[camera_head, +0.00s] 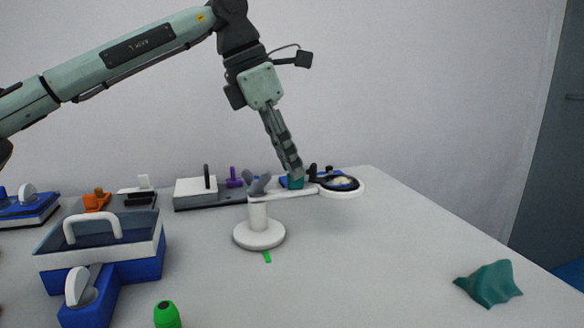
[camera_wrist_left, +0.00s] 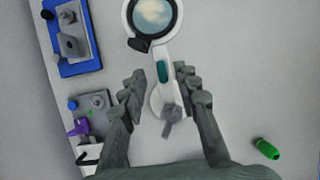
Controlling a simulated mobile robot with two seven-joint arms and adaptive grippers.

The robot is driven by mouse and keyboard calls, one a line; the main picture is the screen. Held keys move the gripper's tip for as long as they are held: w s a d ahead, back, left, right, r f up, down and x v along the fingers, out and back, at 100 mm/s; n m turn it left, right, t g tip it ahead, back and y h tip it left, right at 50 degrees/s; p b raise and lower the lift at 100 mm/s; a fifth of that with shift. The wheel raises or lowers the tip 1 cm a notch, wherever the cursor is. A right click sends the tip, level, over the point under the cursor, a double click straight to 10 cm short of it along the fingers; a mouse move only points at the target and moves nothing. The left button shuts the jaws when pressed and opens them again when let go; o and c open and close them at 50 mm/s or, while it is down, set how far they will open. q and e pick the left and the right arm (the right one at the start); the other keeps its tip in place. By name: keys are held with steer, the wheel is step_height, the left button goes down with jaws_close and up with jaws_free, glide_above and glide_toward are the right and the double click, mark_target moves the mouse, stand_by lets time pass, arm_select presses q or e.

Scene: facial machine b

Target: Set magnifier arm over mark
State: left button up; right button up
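The magnifier has a round white base (camera_head: 259,236), a short post with a grey knob, and a white swing arm (camera_head: 312,191) reaching right to a ring lens (camera_head: 341,184). A teal grip (camera_wrist_left: 162,71) sits on the swing arm. A small green mark (camera_head: 267,257) lies on the table just in front of the base; the lens is well right of and behind it. My left gripper (camera_head: 292,170) points down at the teal grip. In the left wrist view its fingers (camera_wrist_left: 160,88) are spread on both sides of the swing arm. My right gripper is not in view.
Behind the arm stand a grey-white device (camera_head: 195,192) and a blue tray, partly hidden. A blue bin (camera_head: 100,250) is at left, a green bottle (camera_head: 167,315) at front, and a teal cloth (camera_head: 489,284) at right. The table between base and cloth is clear.

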arm_select(q)
steer(key=shift+s+d+f, duration=0.1)
steer(key=shift+d+f, duration=0.25)
steer(key=shift+f, duration=0.35)
jaws_close()
